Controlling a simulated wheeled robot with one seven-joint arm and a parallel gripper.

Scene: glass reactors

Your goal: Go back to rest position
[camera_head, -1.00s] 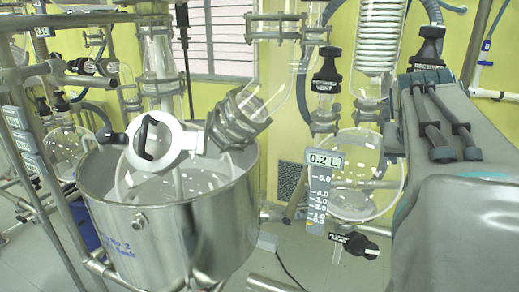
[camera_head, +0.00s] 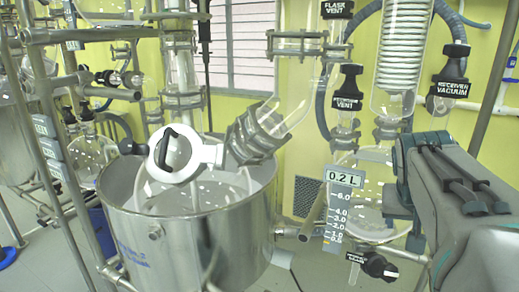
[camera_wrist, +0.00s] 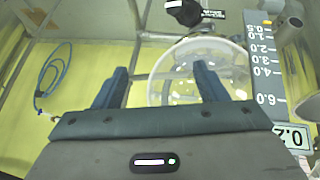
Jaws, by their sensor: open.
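My gripper (camera_wrist: 160,88) shows in the wrist view with its two dark fingers wide apart and nothing between them. It is open. Past the fingers is a round glass receiver flask (camera_wrist: 200,70), with the scale panel (camera_wrist: 268,70) reading 0.2 L to its right. The scale panel (camera_head: 343,205) and the glass flask (camera_head: 375,195) stand just left of my arm. I cannot tell whether the arm touches the flask.
A large steel vessel (camera_head: 190,240) with glass inside stands at the centre left. Valves with black handles, labelled receiver vacuum (camera_head: 449,75) and receiver vent (camera_head: 347,90), are close above my arm. Metal poles (camera_head: 60,160) rise at left. A blue hose hangs behind.

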